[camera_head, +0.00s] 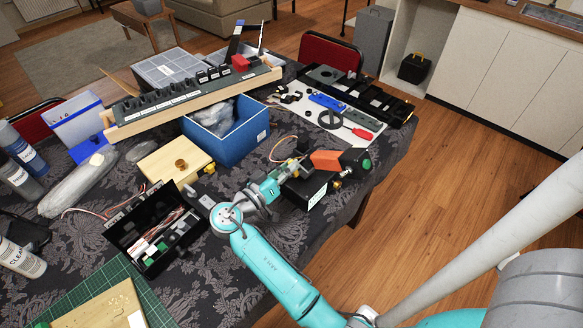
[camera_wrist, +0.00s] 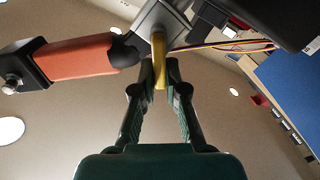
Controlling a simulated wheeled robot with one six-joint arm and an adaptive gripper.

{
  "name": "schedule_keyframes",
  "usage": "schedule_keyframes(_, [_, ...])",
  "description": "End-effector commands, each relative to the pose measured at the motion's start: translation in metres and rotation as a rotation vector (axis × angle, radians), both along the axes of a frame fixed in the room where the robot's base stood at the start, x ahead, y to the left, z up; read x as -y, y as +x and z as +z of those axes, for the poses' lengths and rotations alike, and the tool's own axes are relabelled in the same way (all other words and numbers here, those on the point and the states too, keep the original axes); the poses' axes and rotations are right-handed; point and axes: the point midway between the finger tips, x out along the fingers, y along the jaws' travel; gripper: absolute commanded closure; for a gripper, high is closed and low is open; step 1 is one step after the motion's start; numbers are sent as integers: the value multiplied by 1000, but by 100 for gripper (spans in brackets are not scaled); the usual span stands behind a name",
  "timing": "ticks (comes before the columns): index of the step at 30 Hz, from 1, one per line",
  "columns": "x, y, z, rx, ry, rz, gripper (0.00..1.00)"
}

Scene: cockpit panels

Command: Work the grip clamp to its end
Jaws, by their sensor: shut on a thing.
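The device with the orange grip (camera_head: 325,160) stands at the table's right front edge, beside a black box with a white label (camera_head: 305,190). In the wrist view the orange grip (camera_wrist: 80,58) lies to the left, with black end pieces. A narrow yellow lever (camera_wrist: 159,62) hangs from a grey block (camera_wrist: 165,18) beside the grip. I take this lever to be the grip clamp. My gripper (camera_wrist: 160,82) is shut on the lever, one finger on each side. In the head view my gripper (camera_head: 287,176) reaches the device from the left, and the lever is mostly hidden.
Thin coloured wires (camera_wrist: 225,46) run close right of the fingers. A blue bin (camera_head: 228,135) and a wooden box (camera_head: 175,162) stand behind and left. An open black case (camera_head: 155,230) lies left of my arm. A panel with a dark wheel (camera_head: 330,119) lies behind the device.

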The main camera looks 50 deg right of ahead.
Motion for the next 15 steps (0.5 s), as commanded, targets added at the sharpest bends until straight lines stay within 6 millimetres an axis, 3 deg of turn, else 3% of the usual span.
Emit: schedule_keyframes(15, [-1, 13, -12, -483, -16, 1, 100])
